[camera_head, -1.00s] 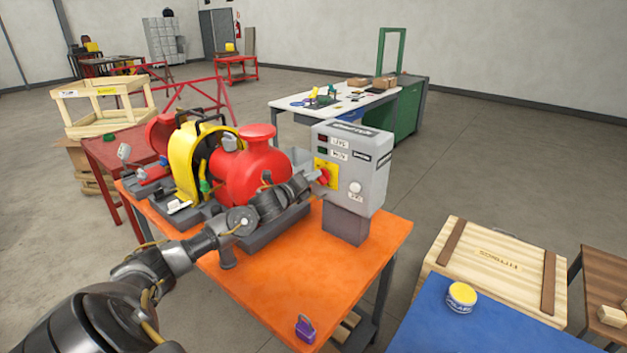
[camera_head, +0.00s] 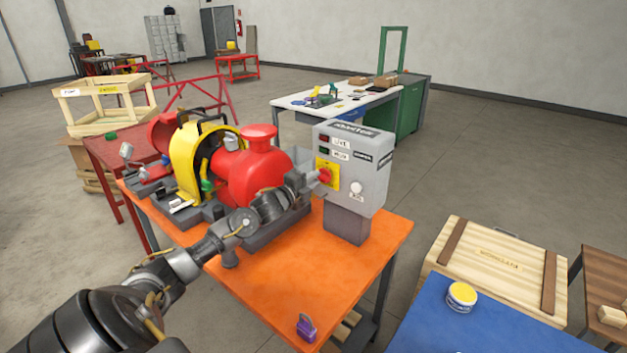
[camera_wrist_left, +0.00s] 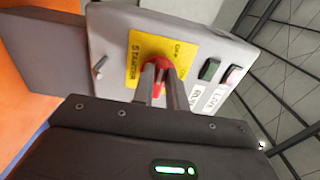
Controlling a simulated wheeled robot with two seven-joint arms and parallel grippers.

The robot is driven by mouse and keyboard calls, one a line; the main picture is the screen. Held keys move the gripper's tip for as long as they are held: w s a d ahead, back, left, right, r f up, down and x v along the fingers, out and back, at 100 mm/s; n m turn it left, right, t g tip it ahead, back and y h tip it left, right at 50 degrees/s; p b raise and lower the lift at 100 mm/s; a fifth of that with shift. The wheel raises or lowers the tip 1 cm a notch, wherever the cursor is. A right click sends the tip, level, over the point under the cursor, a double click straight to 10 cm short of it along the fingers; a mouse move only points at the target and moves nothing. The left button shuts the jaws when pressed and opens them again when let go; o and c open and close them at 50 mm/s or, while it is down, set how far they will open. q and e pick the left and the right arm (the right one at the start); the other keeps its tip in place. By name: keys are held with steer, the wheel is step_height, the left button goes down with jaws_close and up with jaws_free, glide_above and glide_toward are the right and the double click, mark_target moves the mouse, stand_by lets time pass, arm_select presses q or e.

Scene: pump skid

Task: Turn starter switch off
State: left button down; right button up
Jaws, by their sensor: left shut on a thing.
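The starter switch is a red rotary knob (camera_head: 325,175) on a yellow plate, on the front of a grey control box (camera_head: 367,185). In the left wrist view the red knob (camera_wrist_left: 161,66) sits on the yellow plate (camera_wrist_left: 150,50) marked STARTER. My left gripper (camera_head: 314,179) reaches the box from the left. In the wrist view its two fingers (camera_wrist_left: 160,85) are on either side of the knob, shut on it. The fingers hide part of the knob, so its exact setting is hard to read. My right gripper is not in view.
The box stands on an orange table (camera_head: 290,265) beside a red pump (camera_head: 250,170) with a yellow guard (camera_head: 186,165). A purple padlock (camera_head: 306,327) lies near the table's front corner. A blue table (camera_head: 440,325) and wooden crate (camera_head: 495,270) stand at right.

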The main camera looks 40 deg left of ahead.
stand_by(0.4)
arm_select(q)
steer(key=c, duration=1.4)
jaws_free()
steer(key=s+b, duration=0.3)
steer(key=s, duration=0.8)
steer(key=shift+w+d, duration=0.1)
steer(key=shift+d, duration=0.05)
